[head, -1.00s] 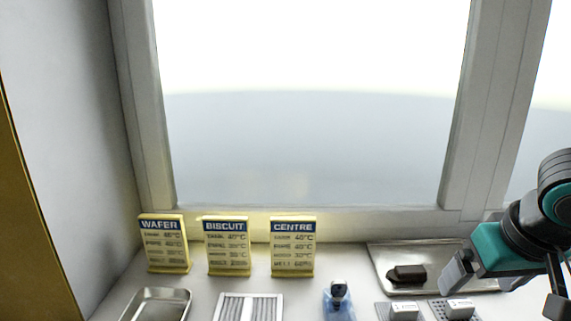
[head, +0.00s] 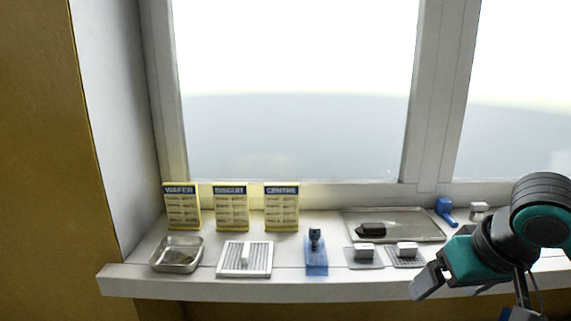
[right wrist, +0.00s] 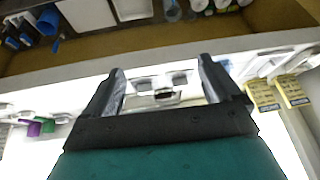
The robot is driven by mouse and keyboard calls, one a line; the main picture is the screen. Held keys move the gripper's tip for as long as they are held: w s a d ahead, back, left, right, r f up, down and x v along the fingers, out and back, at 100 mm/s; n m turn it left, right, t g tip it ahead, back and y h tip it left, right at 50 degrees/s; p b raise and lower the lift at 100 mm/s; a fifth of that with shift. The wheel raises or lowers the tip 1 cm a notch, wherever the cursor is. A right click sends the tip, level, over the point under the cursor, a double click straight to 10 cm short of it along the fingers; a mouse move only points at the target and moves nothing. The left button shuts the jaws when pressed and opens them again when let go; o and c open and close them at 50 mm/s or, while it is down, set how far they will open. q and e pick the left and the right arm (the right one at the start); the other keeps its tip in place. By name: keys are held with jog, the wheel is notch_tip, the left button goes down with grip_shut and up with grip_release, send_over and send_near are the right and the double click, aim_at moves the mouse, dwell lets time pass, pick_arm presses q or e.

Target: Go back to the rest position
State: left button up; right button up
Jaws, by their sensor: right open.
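My right gripper (head: 428,281) is at the right of the head view, in front of the ledge's front edge, beside the small grey plates. In the right wrist view its two fingers (right wrist: 163,80) stand wide apart with nothing held between them. My left gripper is not in view. The white ledge (head: 200,285) runs below the window.
On the ledge are a metal dish (head: 176,254), a ribbed white-framed rack (head: 232,270), a blue stand (head: 316,262) and a tray (head: 415,222) bearing a dark piece (head: 371,229). Yellow signs (head: 231,207) stand behind. A blue object (head: 445,210) lies at the back right.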

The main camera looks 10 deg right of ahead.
jog(key=w+a+f+n+t+y+p, duration=0.2)
jog(key=w+a+f+t+y, duration=0.15)
jog(key=a+f, duration=0.8)
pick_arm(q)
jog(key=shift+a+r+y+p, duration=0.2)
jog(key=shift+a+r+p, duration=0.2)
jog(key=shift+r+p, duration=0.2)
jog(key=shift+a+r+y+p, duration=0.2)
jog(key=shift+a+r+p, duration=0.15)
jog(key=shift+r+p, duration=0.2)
pick_arm(e)
jog(key=s+f+n+t+h, duration=0.1)
jog(key=s+f+t+h, duration=0.1)
jog(key=s+f, duration=1)
notch_tip(320, 180, down, 3)
jog(key=shift+d+r, duration=0.2)
jog(key=shift+d, duration=0.1)
